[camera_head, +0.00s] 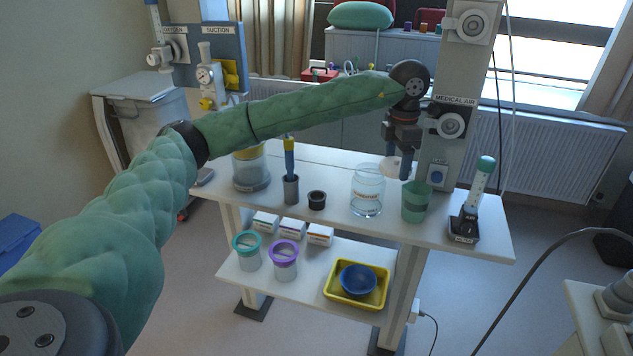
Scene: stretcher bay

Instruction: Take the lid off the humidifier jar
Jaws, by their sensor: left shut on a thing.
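The humidifier jar (367,192) is a clear jar standing upright on the white upper shelf, with its mouth uncovered. A pale, round lid (390,168) is behind and to the right of the jar's top, apart from it as far as I can see. My left gripper (403,168) reaches over the shelf from the left and points down, shut on the lid. Its fingers partly hide the lid. My right gripper is not in view.
A green cup (416,202) stands close to the jar's right, before the medical air column (453,110). A small dark cup (317,200), a grey holder (291,188) and a yellow-banded canister (251,168) stand left.

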